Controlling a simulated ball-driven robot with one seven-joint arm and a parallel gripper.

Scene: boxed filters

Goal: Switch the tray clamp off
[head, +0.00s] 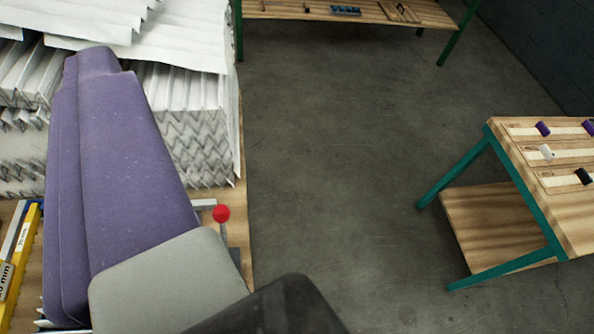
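A small red ball knob (221,213) shows on the wooden table at the left, near its right edge. A short grey stem (224,232) is below the knob, and a pale bar (204,203) is just left of it. I cannot tell for sure that this is the tray clamp, or which way it is set. My purple, grey and dark arm parts cross the lower left and hide much of the table around the knob. No gripper fingers can be made out.
White pleated filters (190,105) are stacked at the upper left. A yellow-edged ruler (20,250) lies at the far left. A green-legged table (555,215) with small rollers stands at the right, and another bench (350,12) at the back. The grey floor (340,150) between is clear.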

